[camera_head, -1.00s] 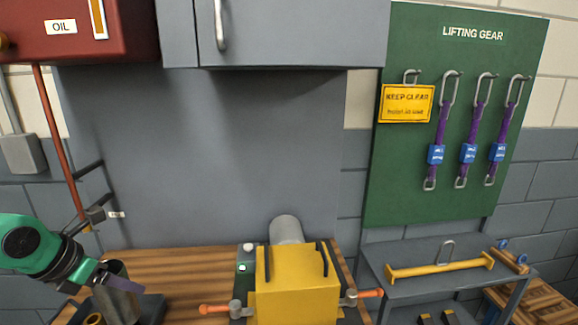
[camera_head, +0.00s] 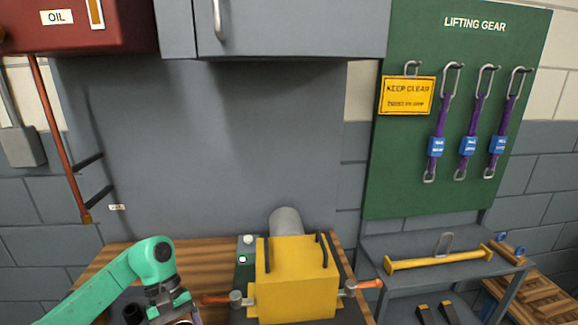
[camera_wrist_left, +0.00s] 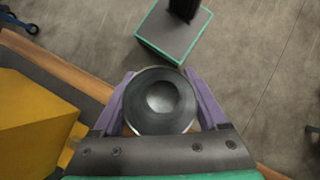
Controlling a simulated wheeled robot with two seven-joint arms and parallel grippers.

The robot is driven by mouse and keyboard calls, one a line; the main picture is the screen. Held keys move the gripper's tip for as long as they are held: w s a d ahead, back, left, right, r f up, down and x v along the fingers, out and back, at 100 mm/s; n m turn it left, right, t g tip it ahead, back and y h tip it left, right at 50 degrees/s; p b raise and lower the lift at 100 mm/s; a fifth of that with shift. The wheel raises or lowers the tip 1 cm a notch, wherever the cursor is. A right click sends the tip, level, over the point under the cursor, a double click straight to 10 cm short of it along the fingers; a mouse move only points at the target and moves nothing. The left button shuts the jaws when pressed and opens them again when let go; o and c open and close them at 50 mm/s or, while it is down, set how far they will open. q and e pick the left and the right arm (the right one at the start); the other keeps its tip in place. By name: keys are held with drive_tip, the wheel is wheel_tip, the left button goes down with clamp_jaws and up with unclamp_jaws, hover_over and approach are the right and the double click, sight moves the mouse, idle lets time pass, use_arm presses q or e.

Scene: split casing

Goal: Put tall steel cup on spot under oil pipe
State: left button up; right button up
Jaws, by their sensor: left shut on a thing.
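The tall steel cup (camera_wrist_left: 160,98) is seen from above in the left wrist view, its round dark mouth between the purple fingers. My left gripper (camera_wrist_left: 160,108) is shut on it. In the head view my left gripper (camera_head: 178,312) is at the bottom edge, left of the yellow machine, and the cup is almost wholly cut off there. The red-brown oil pipe (camera_head: 62,145) runs down from the red OIL tank (camera_head: 75,28) at the far left, ending well to the left of the gripper. The spot under it is not visible. My right gripper is out of view.
A yellow machine (camera_head: 295,280) with orange-handled clamps stands on the wooden bench (camera_head: 215,257), close to the right of the gripper. A dark object (camera_head: 132,313) sits behind my left arm. A grey shelf (camera_head: 400,245) with a yellow bar stands at right.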

use_arm(q)
drive_tip(key=s+d+f+m+y+b, duration=0.1)
drive_tip(key=s+f+m+y+b, duration=0.1)
drive_tip(key=f+b, duration=0.3)
drive_tip(key=s+d+f+m+g+y+b, duration=0.1)
drive_tip(key=f+m+b, duration=0.3)
drive_tip(key=f, duration=0.4)
drive_tip(key=shift+s+d+f+m+y+b, duration=0.4)
drive_tip(key=shift+s+d+m+y, duration=0.1)
drive_tip(key=shift+d+m, duration=0.25)
